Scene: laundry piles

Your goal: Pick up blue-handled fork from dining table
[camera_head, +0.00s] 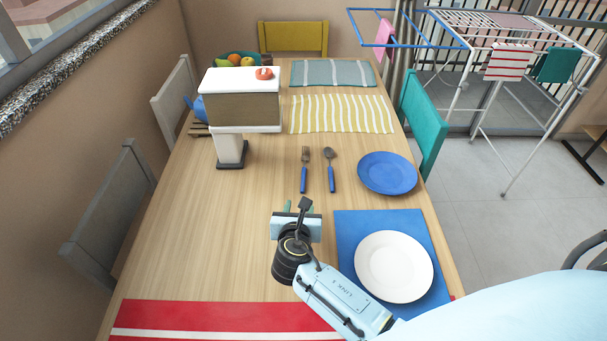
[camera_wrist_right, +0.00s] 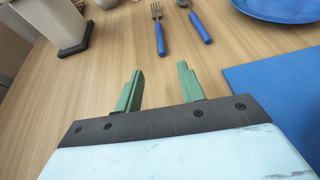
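The blue-handled fork (camera_head: 304,171) lies on the dining table (camera_head: 215,230), tines pointing to the far side. A blue-handled spoon (camera_head: 330,171) lies just right of it. My right gripper (camera_head: 295,205) is over the table, on the near side of the fork and apart from it. In the right wrist view the fork (camera_wrist_right: 158,28) is beyond the green fingers of the right gripper (camera_wrist_right: 157,87), with the spoon (camera_wrist_right: 196,22) to its right. The fingers stand apart with nothing between them. My left gripper does not show.
A blue plate (camera_head: 388,173) lies right of the cutlery. A white plate (camera_head: 394,266) rests on a blue mat (camera_head: 346,222) beside my arm. A white stand-like object (camera_head: 230,150) is at the left. The table left of my gripper is bare.

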